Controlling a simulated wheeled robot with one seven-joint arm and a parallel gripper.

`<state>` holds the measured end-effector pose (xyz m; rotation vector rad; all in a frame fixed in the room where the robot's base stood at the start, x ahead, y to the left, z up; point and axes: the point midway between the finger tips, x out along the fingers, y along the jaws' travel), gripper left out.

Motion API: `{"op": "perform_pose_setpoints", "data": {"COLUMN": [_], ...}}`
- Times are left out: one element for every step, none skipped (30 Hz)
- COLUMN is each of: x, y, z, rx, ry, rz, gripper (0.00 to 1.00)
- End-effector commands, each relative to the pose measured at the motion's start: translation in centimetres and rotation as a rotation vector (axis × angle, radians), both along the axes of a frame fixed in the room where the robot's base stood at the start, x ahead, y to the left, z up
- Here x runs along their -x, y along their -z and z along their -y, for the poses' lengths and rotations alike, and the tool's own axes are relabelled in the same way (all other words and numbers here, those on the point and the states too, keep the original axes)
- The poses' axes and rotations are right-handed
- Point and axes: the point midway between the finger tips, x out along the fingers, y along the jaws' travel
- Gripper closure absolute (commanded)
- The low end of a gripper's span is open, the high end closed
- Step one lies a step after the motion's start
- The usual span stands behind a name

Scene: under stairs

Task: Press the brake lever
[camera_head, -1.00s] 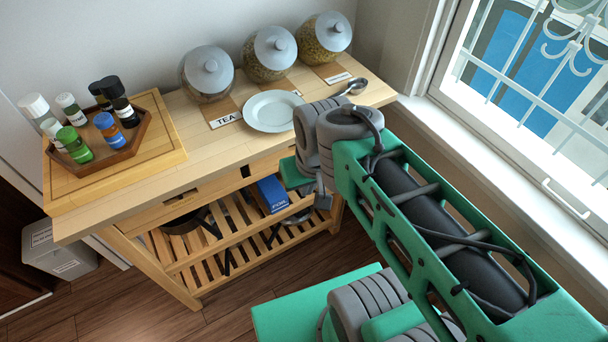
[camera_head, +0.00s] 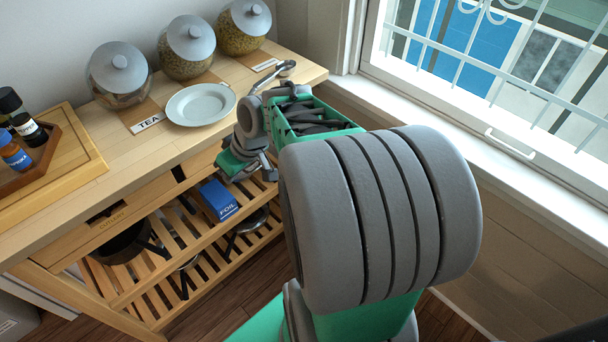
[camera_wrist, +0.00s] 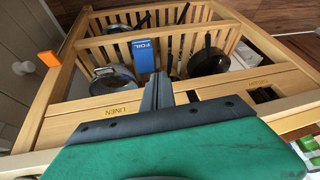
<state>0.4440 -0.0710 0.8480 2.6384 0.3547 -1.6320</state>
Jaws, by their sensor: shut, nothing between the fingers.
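A small orange tab (camera_wrist: 48,60), which looks like the brake lever, sticks out at the wooden cart's frame on the left of the wrist view. I cannot tell how it is fixed, and it does not show in the head view. My gripper (camera_wrist: 158,92) is shut and empty, its narrow fingers pointing at the cart's front by the LINEN drawer. The orange tab is well to the left of the fingertips in the wrist view, apart from them. In the head view my gripper (camera_head: 244,166) is at the cart's right front, partly hidden by my arm.
The wooden cart (camera_head: 62,232) carries jars, a white plate (camera_head: 201,104), a ladle (camera_head: 287,68) and a bottle tray (camera_head: 40,160). Its slatted shelf holds a blue foil box (camera_head: 218,199) and a dark pan (camera_head: 120,243). A wall and window sill (camera_head: 440,120) stand close on the right.

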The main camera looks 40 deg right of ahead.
Motion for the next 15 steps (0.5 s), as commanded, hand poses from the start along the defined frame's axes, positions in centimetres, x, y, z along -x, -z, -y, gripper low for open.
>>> {"op": "perform_pose_setpoints", "data": {"x": [-1.3,-2.1,-2.8,-3.1,-3.1,-2.8,-2.3,-1.7,-0.7,0.1,0.8,1.8,2.3,2.8,3.2], "y": [6.3,7.9,9.9,11.2,12.5,13.8,14.6,15.2,15.9,16.1,16.3,16.3,16.3,16.2,16.0], "z": [3.8,5.8,8.6,10.9,13.2,16.3,18.5,20.7,23.2,24.8,26.2,27.7,28.5,29.1,29.6], "rx": [-0.042,-0.061,-0.083,-0.094,-0.102,-0.104,-0.1,-0.092,-0.076,-0.063,-0.049,-0.032,-0.022,-0.011,-0.004], "ry": [0.012,0.007,0.009,0.016,0.028,0.05,0.068,0.089,0.118,0.137,0.158,0.178,0.19,0.198,0.207], "rz": [0.063,0.118,0.2,0.265,0.334,0.426,0.495,0.56,0.637,0.689,0.734,0.783,0.809,0.832,0.851], "gripper": [1.0,1.0,1.0,1.0,1.0,1.0,1.0,1.0,1.0,1.0,1.0,1.0,1.0,1.0,1.0]}}
